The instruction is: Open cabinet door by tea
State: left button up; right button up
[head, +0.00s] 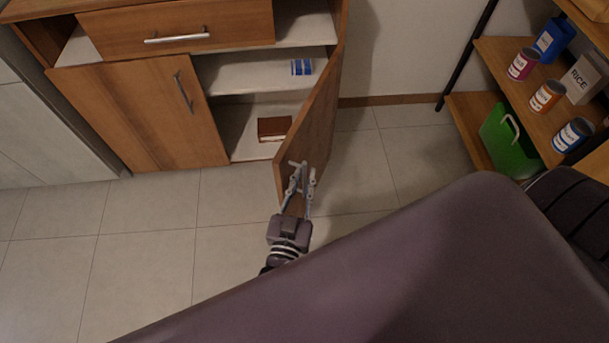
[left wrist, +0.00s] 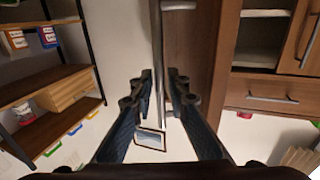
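The wooden cabinet's right door (head: 318,112) stands swung wide open in the head view. Its lower front edge points toward me. My left gripper (head: 303,178) is at this door's near edge, with its fingers apart. In the left wrist view, the door's metal bar handle (left wrist: 157,45) runs between the two fingers (left wrist: 161,92), with a gap visible beside it. The door panel (left wrist: 193,45) is just right of the handle. The cabinet's left door (head: 135,115) is shut. My right gripper is not in view.
The opened compartment holds a blue can (head: 301,67) on its shelf and a brown box (head: 273,128) at the bottom. A shelf rack (head: 490,55) with cans and a green bin (head: 509,142) stands at right. Floor left of my arm is clear.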

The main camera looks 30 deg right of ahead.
pick_arm(q)
jog(key=v, duration=1.1)
jog(key=shift+s+a, duration=0.2)
